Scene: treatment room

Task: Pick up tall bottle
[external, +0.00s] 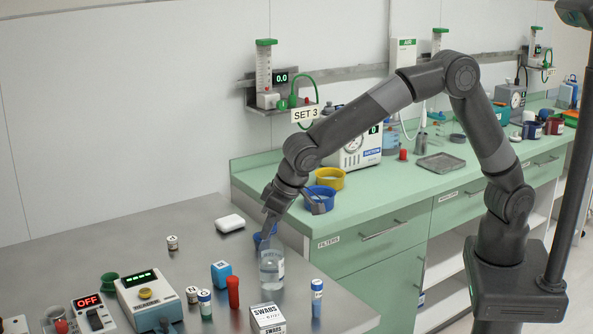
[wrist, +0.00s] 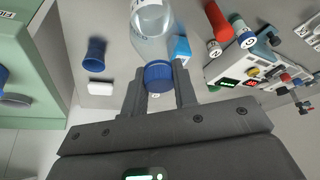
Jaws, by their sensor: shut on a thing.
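The tall bottle (external: 271,270) is clear with a pale label and a blue cap. It is upright near the right part of the grey steel table; whether its base touches the table I cannot tell. My gripper (external: 268,235) comes down from above and is shut on its top. In the wrist view the clear bottle (wrist: 150,25) points away from me, and its blue cap (wrist: 158,74) sits between the two fingers of my gripper (wrist: 160,88). In the external view the fingers hide most of the cap.
A blue cup (external: 259,241) stands just behind the bottle. A white case (external: 230,223) lies further back. The green counter (external: 290,214) rises behind.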

